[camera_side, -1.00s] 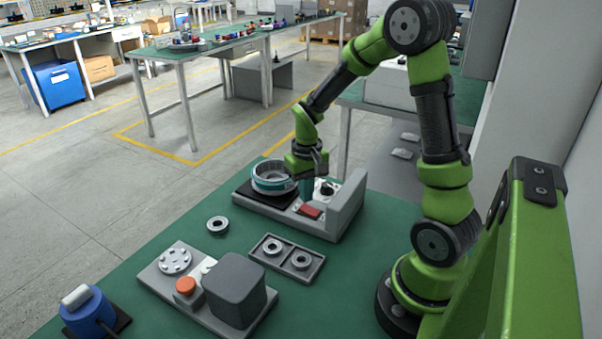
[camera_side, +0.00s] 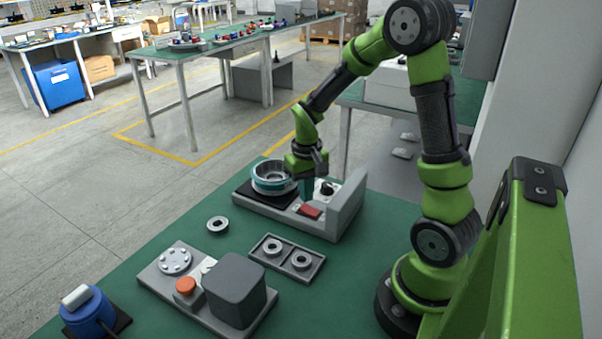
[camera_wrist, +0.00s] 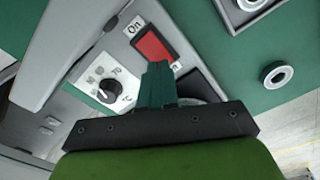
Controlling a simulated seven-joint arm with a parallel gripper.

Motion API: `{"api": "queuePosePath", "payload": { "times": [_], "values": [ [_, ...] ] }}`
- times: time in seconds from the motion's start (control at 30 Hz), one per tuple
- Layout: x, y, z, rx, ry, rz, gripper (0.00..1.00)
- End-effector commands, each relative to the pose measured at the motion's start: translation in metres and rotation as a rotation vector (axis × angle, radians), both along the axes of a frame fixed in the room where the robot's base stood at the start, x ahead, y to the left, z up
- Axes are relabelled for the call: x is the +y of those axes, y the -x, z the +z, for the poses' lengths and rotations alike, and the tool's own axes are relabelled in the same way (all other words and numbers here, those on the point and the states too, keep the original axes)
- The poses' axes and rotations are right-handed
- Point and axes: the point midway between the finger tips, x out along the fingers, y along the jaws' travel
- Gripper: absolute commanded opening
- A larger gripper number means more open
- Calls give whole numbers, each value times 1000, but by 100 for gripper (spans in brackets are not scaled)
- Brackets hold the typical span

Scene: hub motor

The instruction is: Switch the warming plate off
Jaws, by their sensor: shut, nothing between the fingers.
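The warming plate unit (camera_side: 341,222) stands at the far end of the green table, with a teal-and-white ring part (camera_side: 271,177) on its dark plate (camera_side: 243,193). Its red rocker switch (camera_side: 309,211) also shows in the wrist view (camera_wrist: 152,47), beside a label reading "On". A black dial (camera_side: 326,188) with a temperature scale sits next to the switch, and it shows in the wrist view (camera_wrist: 108,89). My gripper (camera_wrist: 158,68) is shut and empty. Its teal fingertips are just beside the red switch; whether they touch it I cannot tell.
A grey tray (camera_side: 266,259) holding two rings lies nearer on the table, with a loose ring (camera_side: 217,225) to its left. A fixture with an orange button (camera_side: 186,285) and a grey block (camera_side: 234,290) stands in front. A blue device (camera_side: 88,312) is at the lower left.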

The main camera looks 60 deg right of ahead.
Motion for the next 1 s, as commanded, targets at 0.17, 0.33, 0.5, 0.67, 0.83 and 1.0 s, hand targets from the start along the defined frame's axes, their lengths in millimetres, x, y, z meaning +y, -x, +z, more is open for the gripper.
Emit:
{"api": "queuePosePath", "payload": {
  "times": [0.17, 0.33, 0.5, 0.67, 0.83, 1.0],
  "values": [
    [0, 0, 0, 0, 0, 0, 0],
    [0, 0, 0, 0, 0, 0, 0],
    [0, 0, -1, 1, 0, 0, 0],
    [0, 0, -4, 2, -1, -1, 0],
    [0, 0, -6, 1, 0, 0, 0],
    [0, 0, -9, 1, 0, 0, 0]
  ]
}}
